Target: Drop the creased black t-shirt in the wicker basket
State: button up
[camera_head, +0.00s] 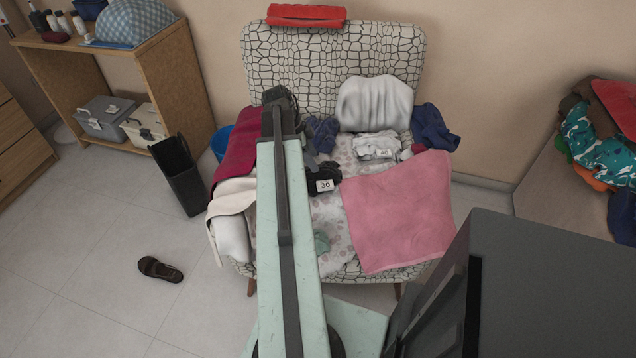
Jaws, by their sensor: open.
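A crumpled black cloth (318,173), which looks like the creased black t-shirt, lies on the seat of the patterned armchair (262,60). A white tag marked 30 sits on it, and my arm passes close by its left side. My gripper (281,98) is at the far end of my arm, in front of the chair's backrest and beyond the black cloth. It is open, and I see nothing held in it, though its fingers are small and dark. I see no wicker basket in this view.
A pink towel (400,210), white cushion (375,104), white cloth tagged 40 (376,146), navy cloths and a dark red cloth (236,150) crowd the chair. A black bin (180,178) and sandal (160,269) are left. A clothes pile (600,150) is right.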

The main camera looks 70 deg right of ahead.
aim_at(319, 176)
jog(key=b+x, duration=0.4)
jog(key=x, duration=0.1)
jog(key=shift+a+f+b, duration=0.2)
jog(key=shift+a+b, duration=0.1)
jog(key=shift+r, duration=0.2)
grip_shut()
dwell(0.8)
